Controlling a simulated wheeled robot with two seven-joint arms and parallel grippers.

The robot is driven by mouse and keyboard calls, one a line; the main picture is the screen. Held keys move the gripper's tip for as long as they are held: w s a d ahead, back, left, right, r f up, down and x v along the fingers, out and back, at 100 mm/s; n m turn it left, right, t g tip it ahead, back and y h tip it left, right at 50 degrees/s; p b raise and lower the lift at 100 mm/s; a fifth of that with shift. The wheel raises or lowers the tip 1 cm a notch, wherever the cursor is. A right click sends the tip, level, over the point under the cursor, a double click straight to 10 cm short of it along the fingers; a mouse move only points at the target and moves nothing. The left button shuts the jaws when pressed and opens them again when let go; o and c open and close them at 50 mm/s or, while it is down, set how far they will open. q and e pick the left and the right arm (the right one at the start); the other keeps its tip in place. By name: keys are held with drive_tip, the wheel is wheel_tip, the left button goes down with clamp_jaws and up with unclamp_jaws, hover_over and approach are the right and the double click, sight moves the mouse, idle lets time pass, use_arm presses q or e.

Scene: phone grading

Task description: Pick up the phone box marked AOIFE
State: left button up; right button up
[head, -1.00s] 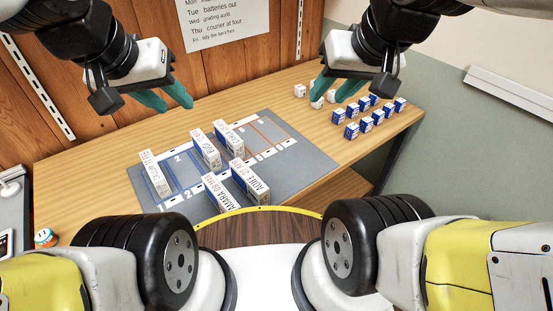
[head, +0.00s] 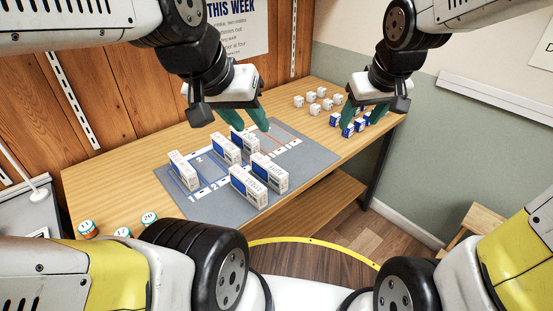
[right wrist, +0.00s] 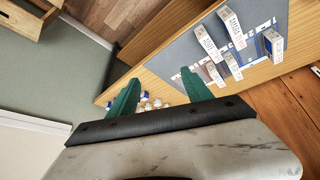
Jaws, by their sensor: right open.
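Several upright phone boxes stand on the grey mat (head: 304,158). The lettering is too small to read now. In the earlier head view the front right box (head: 275,176) seems to read AOIFE; it stands close beside another front box (head: 245,187). My left gripper (head: 247,122) is above the mat's back part, behind the boxes, its green fingers apart and empty. My right gripper (head: 362,116) is over the small blue boxes at the table's right, well away from the phone boxes. In the right wrist view its fingers (right wrist: 160,92) are wide apart with nothing held.
Small white cubes (head: 314,108) and small blue-and-white boxes (head: 347,130) stand at the table's back right. Round numbered tubs (head: 149,219) stand at the front left. The wooden wall is behind. The table (head: 125,155) is bare left of the mat.

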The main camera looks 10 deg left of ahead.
drive_tip(key=w+a+f+n, duration=0.2)
drive_tip(key=w+a+f, duration=0.3)
drive_tip(key=a+f, duration=0.15)
drive_tip(key=n+g+y, duration=0.2)
drive_tip(key=n, duration=0.2)
hover_over(268, 164)
drive_tip(key=s+d, duration=0.2)
wheel_tip(268, 164, down, 14)
drive_tip(key=shift+s+d, duration=0.1)
drive_tip(key=shift+d, duration=0.05)
drive_tip(key=x, duration=0.7)
drive_tip(key=shift+f, duration=0.15)
clamp_jaws()
